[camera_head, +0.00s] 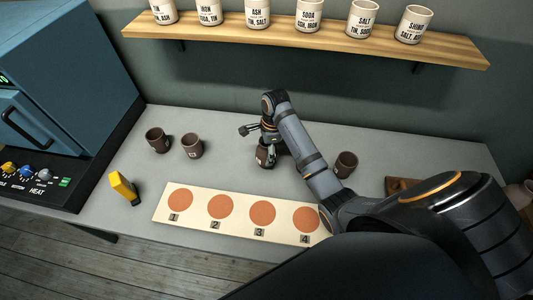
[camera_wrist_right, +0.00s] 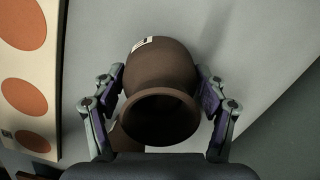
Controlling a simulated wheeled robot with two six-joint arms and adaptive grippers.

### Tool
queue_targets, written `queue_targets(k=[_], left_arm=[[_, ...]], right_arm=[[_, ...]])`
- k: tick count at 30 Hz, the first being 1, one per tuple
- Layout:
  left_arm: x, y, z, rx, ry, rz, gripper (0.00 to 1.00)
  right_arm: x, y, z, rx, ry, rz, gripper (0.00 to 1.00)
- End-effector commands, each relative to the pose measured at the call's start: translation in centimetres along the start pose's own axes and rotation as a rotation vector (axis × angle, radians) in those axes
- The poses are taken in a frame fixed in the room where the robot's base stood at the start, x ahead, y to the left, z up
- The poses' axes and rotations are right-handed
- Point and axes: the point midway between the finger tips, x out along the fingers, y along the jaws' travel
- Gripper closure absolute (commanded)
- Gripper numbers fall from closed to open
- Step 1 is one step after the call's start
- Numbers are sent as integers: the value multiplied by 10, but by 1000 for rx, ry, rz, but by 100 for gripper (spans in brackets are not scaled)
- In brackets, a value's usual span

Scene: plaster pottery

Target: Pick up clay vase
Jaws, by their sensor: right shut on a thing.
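A brown clay vase (camera_head: 264,157) with a small white label stands near the middle of the grey table in the head view. My right gripper (camera_head: 262,140) is over it from above, with its fingers on the vase. In the right wrist view the vase (camera_wrist_right: 162,75) shows its round body and open rim, between the two fingers of the right gripper (camera_wrist_right: 160,95). The fingers are shut on its sides. It looks upright, and I cannot tell whether it is off the table. My left gripper is not in view.
Two brown cups (camera_head: 157,140) (camera_head: 192,146) stand left, another (camera_head: 346,164) right. A board (camera_head: 240,230) with numbered orange circles lies in front. A wooden shelf (camera_head: 300,42) holds several labelled jars.

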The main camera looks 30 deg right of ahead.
Motion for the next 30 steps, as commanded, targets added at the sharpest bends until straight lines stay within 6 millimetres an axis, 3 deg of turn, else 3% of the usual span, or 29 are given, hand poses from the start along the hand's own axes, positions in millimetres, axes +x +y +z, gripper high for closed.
queue_targets(k=[1,7,17,22,25,27,30], left_arm=[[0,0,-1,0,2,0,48],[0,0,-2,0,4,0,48],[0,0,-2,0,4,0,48],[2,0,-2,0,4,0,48],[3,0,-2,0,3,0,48],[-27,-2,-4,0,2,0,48],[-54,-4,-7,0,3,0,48]], right_arm=[[0,0,0,0,0,0,49],[0,0,0,0,0,-1,74],[-7,-1,1,0,-1,-2,74],[-31,-1,4,-1,-1,-4,74],[-50,15,0,-2,2,-4,74],[-82,30,0,-1,3,-1,74],[-107,49,-3,-1,2,1,74]])
